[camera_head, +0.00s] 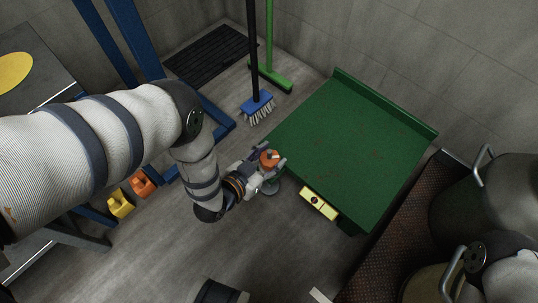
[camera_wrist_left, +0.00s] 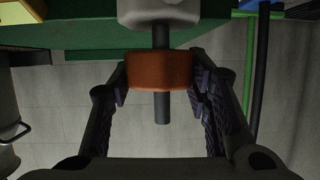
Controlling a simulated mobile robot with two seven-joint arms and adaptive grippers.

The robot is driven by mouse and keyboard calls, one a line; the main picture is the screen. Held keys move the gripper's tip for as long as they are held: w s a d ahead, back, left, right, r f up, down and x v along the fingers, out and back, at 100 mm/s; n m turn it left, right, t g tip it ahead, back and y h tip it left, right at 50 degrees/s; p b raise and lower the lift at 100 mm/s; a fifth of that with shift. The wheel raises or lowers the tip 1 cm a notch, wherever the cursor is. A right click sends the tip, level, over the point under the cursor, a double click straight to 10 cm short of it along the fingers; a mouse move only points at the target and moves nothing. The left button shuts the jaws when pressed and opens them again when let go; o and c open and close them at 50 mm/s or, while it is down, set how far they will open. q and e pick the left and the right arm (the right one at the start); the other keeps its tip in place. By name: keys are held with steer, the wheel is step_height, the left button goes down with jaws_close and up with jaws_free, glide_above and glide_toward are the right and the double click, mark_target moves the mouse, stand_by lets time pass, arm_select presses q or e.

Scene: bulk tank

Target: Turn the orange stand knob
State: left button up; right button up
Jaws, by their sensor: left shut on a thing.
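The orange knob (camera_head: 269,157) is at the left edge of the green table. In the left wrist view the orange knob (camera_wrist_left: 160,72) is a short drum on a dark shaft, below a pale housing (camera_wrist_left: 158,12). My left gripper (camera_head: 268,163) is at the knob, its fingers on both sides of it. In the left wrist view my left gripper (camera_wrist_left: 161,82) is closed on the knob's sides. My right gripper is not in view; only part of my right arm shows at the lower right.
The green table (camera_head: 350,135) has a yellow control box (camera_head: 319,202) on its near edge. A blue brush (camera_head: 257,105) and a green broom (camera_head: 272,77) stand behind. Metal tanks (camera_head: 490,205) are at right. Yellow (camera_head: 121,204) and orange (camera_head: 142,183) containers are at left.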

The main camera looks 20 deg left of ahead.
arm_select(q)
steer(key=n+y, duration=0.5)
steer(key=y, duration=0.1)
steer(key=shift+d+f+n+y, duration=0.1)
steer(key=shift+n+y, duration=0.2)
steer(key=n+y+b, duration=0.1)
steer(key=n+y, duration=0.1)
steer(key=y, duration=0.1)
steer(key=shift+n+g, duration=0.4)
steer(key=shift+n+g+y, duration=0.5)
steer(key=shift+n+y, duration=0.3)
steer(key=shift+y, duration=0.1)
steer(key=shift+b, duration=0.3)
steer(key=o, duration=1.2)
steer(key=v, duration=1.2)
steer(key=shift+d, duration=0.15)
